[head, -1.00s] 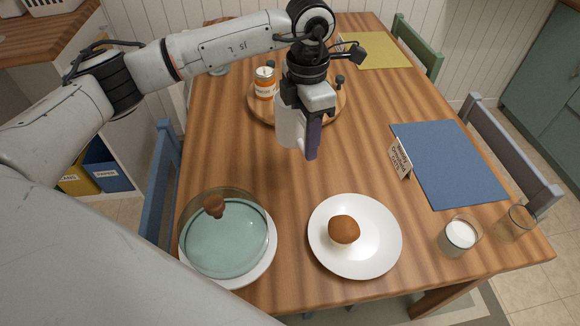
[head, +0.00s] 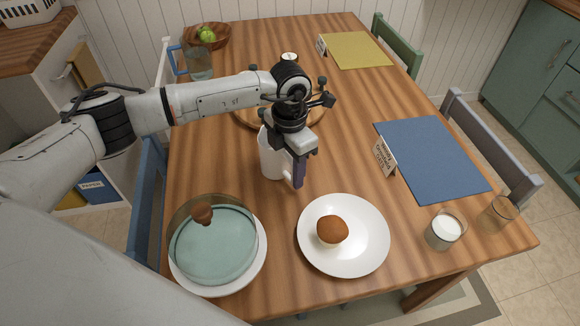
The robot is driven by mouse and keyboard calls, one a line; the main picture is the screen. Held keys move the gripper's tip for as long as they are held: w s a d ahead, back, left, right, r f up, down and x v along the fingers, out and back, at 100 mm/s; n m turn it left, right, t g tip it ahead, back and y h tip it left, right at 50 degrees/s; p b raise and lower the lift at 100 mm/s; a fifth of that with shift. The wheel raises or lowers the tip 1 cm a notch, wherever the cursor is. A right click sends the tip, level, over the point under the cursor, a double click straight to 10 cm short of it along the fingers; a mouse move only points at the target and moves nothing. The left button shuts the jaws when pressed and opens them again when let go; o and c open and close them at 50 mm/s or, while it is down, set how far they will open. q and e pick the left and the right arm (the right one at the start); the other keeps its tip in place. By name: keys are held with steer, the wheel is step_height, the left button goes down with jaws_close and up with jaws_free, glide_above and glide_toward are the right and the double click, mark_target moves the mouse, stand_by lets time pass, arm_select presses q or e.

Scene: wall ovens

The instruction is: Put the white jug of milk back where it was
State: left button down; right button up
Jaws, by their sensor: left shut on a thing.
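The white jug (head: 270,158) is in my left gripper (head: 297,168) over the middle of the wooden table, in front of the round wooden board (head: 240,117). The gripper points down and is shut on the jug, covering its right side. The jug looks upright. I cannot tell whether its base touches the table or hangs just above it. My right gripper is not in view.
A white plate with a bun (head: 332,229) and a glass-domed dish (head: 215,245) stand in front. A glass of milk (head: 444,230) and an empty glass (head: 497,213) are at right. A small card (head: 384,157) stands by the blue mat (head: 430,158). My arm hides much of the board.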

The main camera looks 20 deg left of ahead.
arm_select(q)
steer(key=shift+f, duration=0.15)
steer(key=c, duration=1)
jaws_free()
steer(key=shift+r, duration=0.2)
step_height(320, 180, up, 12)
steer(key=shift+f+b, duration=0.1)
steer(key=shift+b, duration=0.55)
